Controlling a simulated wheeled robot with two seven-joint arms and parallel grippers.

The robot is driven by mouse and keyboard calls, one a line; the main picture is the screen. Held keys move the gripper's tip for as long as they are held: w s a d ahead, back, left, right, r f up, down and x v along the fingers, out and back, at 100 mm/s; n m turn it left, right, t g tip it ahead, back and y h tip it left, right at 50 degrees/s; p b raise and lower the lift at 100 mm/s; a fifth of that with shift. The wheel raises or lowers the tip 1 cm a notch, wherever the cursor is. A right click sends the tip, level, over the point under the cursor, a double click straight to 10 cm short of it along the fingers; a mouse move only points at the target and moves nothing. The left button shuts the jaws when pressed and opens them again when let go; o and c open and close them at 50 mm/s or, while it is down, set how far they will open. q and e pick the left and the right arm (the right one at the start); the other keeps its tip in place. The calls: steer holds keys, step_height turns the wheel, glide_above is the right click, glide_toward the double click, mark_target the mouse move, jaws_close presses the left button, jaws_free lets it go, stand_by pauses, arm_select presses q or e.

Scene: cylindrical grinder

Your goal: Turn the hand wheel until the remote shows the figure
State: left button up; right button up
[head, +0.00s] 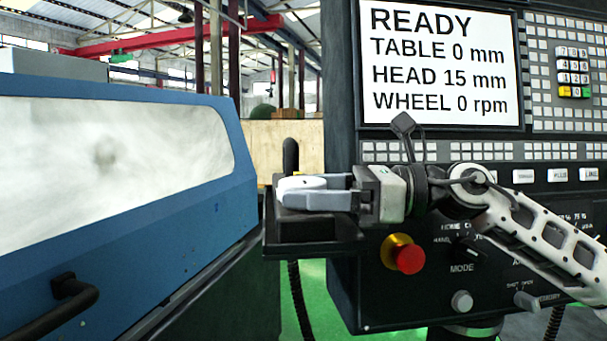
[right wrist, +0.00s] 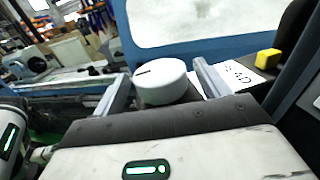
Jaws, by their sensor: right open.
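The hand wheel (head: 298,183) is a white round knob on a dark box, the remote (head: 310,229), left of the control panel. In the right wrist view the wheel (right wrist: 160,88) has a dark line mark on its top. My right gripper (head: 303,189) reaches in from the right and is open. In the right wrist view its two fingers (right wrist: 160,74) stand on either side of the wheel, with small gaps visible. The remote's small white display (right wrist: 243,74) is seen at a slant and only partly readable. My left gripper is not in view.
The control screen (head: 440,65) reads READY, TABLE 0 mm, HEAD 15 mm, WHEEL 0 rpm. A red stop button (head: 408,257) sits below my right gripper. A yellow button (right wrist: 267,58) is beside the display. The blue machine door (head: 120,210) stands at the left.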

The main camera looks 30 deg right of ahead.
steer(key=shift+w+a, duration=0.3)
steer(key=shift+a, duration=0.1)
